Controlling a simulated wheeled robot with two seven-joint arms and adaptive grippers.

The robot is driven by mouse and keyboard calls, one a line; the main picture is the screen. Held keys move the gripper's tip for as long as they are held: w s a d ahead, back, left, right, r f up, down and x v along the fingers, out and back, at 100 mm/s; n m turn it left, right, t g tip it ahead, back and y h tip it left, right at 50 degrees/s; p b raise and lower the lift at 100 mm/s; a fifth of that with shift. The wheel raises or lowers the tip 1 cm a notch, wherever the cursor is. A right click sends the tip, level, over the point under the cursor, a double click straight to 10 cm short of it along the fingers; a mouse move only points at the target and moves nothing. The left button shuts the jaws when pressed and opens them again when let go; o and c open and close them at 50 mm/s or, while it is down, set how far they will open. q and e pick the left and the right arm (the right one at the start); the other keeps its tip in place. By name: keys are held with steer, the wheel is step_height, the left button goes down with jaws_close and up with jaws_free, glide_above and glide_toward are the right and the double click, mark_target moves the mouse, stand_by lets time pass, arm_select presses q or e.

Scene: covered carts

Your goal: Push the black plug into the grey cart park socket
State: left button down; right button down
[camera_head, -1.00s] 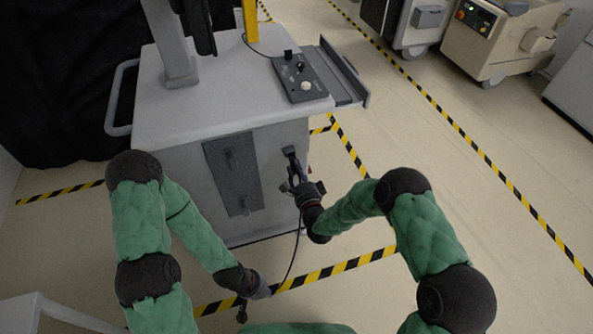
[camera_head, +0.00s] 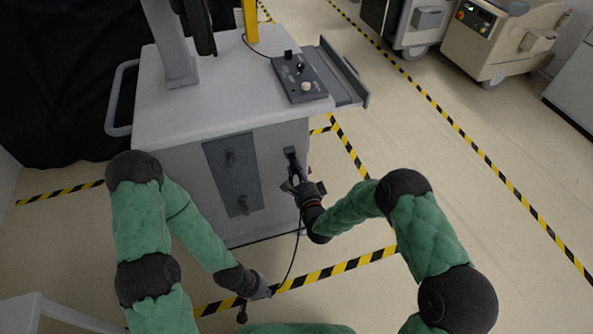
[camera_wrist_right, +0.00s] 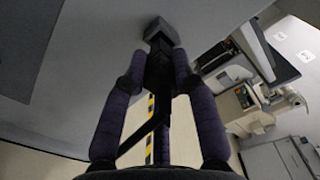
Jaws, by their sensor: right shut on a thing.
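The grey cart park socket (camera_head: 289,150) is a small box on the front face of the cart, near its right edge. It also shows at the top of the right wrist view (camera_wrist_right: 164,31). My right gripper (camera_head: 294,172) is just below the socket, shut on the black plug (camera_wrist_right: 158,68). The plug's front end meets the socket in the wrist view; I cannot tell how deep it sits. A black cable hangs from the plug to the floor. My left gripper (camera_head: 262,292) is low, near the striped floor tape, away from the socket; its fingers are too unclear to read.
The white cart (camera_head: 180,120) has a dark grey panel (camera_head: 232,175) left of the socket and a control box (camera_head: 300,78) on top. Other carts (camera_head: 495,38) stand at the back right. The floor to the right is clear.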

steer(key=shift+x, duration=1.65)
steer(key=c, duration=0.9)
jaws_free()
steer(key=v, duration=1.2)
